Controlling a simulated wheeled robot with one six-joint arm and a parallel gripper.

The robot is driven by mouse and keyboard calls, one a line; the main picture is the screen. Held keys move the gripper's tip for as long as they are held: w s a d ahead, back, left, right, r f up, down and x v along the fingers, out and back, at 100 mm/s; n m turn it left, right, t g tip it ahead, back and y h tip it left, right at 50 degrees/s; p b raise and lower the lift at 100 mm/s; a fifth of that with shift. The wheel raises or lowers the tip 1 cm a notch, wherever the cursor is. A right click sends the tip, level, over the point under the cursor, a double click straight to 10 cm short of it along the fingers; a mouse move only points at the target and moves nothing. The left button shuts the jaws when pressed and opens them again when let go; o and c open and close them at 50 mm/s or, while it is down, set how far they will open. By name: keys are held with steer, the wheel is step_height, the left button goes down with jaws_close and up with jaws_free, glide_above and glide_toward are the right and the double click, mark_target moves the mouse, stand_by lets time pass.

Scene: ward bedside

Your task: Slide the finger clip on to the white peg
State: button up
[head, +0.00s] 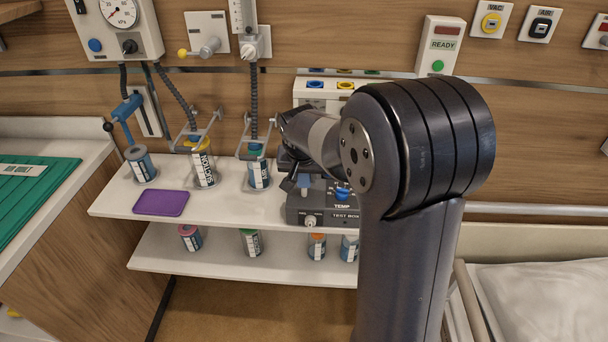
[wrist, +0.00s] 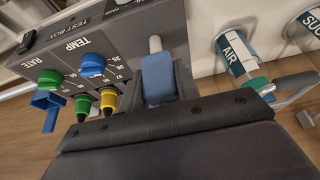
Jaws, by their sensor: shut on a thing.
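My gripper (wrist: 160,90) is shut on the blue finger clip (wrist: 158,78), which sits between its dark fingers. In the head view the clip (head: 305,181) shows as a small blue patch just below my gripper (head: 303,170), over the left side of the dark test box (head: 292,210). The white peg (wrist: 155,44) shows just past the clip in the wrist view, in line with it. Its rounded pale end shows at the box's front (head: 310,220) in the head view. I cannot tell whether clip and peg touch. My arm hides the box's right part.
Knobs (wrist: 92,65) stand on the box close beside my gripper. The AIR canister (head: 258,174) and SUCTION canister (head: 204,168) stand to its left. A purple tray (head: 161,202) lies farther left on the white shelf (head: 115,206). The lower shelf (head: 170,250) holds several small canisters.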

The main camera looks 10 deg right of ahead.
steer(key=shift+f+b, duration=0.95)
steer(key=shift+f, duration=0.2)
stand_by(0.8)
steer(key=shift+f, duration=0.35)
steer(key=shift+f+b, duration=0.35)
steer(key=shift+b, duration=0.3)
stand_by(0.6)
steer(key=o, duration=1)
steer(key=shift+o, duration=0.2)
steer(key=shift+r, duration=0.1)
steer(key=v, duration=1)
steer(key=shift+s+r, duration=0.2)
steer(key=shift+r, duration=0.05)
